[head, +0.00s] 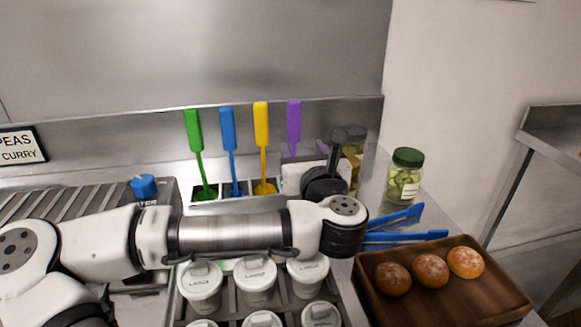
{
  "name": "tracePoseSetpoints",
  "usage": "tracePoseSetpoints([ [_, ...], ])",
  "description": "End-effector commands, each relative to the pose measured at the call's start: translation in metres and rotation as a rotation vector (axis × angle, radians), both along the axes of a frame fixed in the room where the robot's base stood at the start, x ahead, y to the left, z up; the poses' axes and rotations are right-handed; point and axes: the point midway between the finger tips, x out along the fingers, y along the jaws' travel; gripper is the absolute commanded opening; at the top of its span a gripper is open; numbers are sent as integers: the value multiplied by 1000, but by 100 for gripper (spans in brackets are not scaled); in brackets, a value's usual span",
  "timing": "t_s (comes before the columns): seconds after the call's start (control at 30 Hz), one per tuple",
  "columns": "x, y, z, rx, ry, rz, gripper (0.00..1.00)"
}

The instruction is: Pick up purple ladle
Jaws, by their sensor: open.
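The purple ladle (294,121) stands upright at the right end of a row of ladles by the steel back wall. Its flat handle shows, and its lower part is hidden behind my gripper. My gripper (319,166) is at the end of my arm, just in front of and slightly right of the purple ladle, lower than its handle top. It is open and holds nothing that I can see. Its fingers are partly hidden by my wrist, so I cannot tell whether they touch the ladle.
Green (194,130), blue (228,128) and yellow (261,124) ladles stand to the left. Right of my gripper are a pickle jar (404,178), blue tongs (405,237) and a wooden tray (450,301) with three buns. Lidded white tubs (256,281) sit in front, below my arm.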

Motion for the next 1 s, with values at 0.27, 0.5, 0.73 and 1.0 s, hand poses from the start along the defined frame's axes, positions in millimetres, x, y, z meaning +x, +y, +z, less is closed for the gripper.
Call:
tracePoseSetpoints([
  [0.27, 30, 9, 3, 0, 1, 2, 51],
  [0.5, 62, 19, 3, 0, 1, 1, 51],
  [0.73, 68, 20, 1, -1, 0, -1, 51],
  [1.0, 67, 20, 1, 0, 0, -1, 26],
])
